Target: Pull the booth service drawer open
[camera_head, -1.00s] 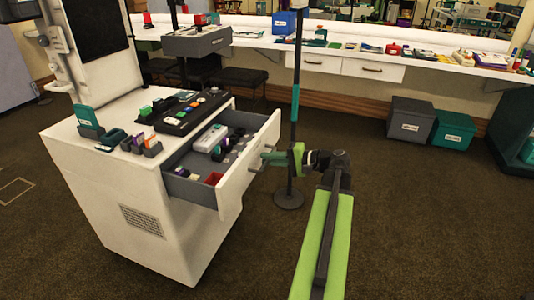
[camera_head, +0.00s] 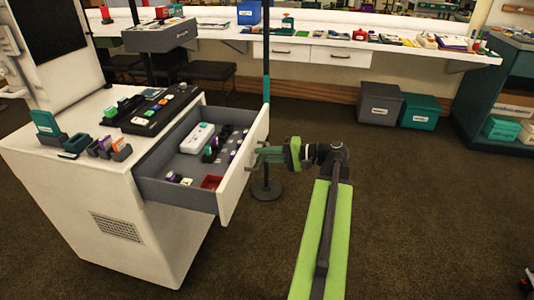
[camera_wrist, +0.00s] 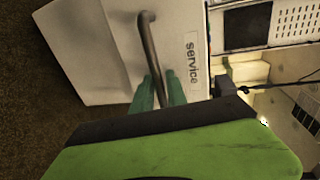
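The white booth service drawer (camera_head: 232,190) stands well open from the white cabinet (camera_head: 75,215), its grey inside in view. Its front carries a "service" label (camera_wrist: 192,62) and a dark bar handle (camera_wrist: 148,38). My gripper (camera_head: 262,154) is at the outer face of the drawer front, at the handle. In the wrist view its green fingers (camera_wrist: 160,92) lie on either side of the handle bar and look closed on it. The exact contact is partly hidden.
The drawer holds a white case (camera_head: 197,138), a red tray (camera_head: 211,182) and several small items. A dark pole on a round base (camera_head: 266,190) stands close behind the drawer front. Grey (camera_head: 380,103) and teal (camera_head: 420,112) bins sit farther back. Carpet around my arm is clear.

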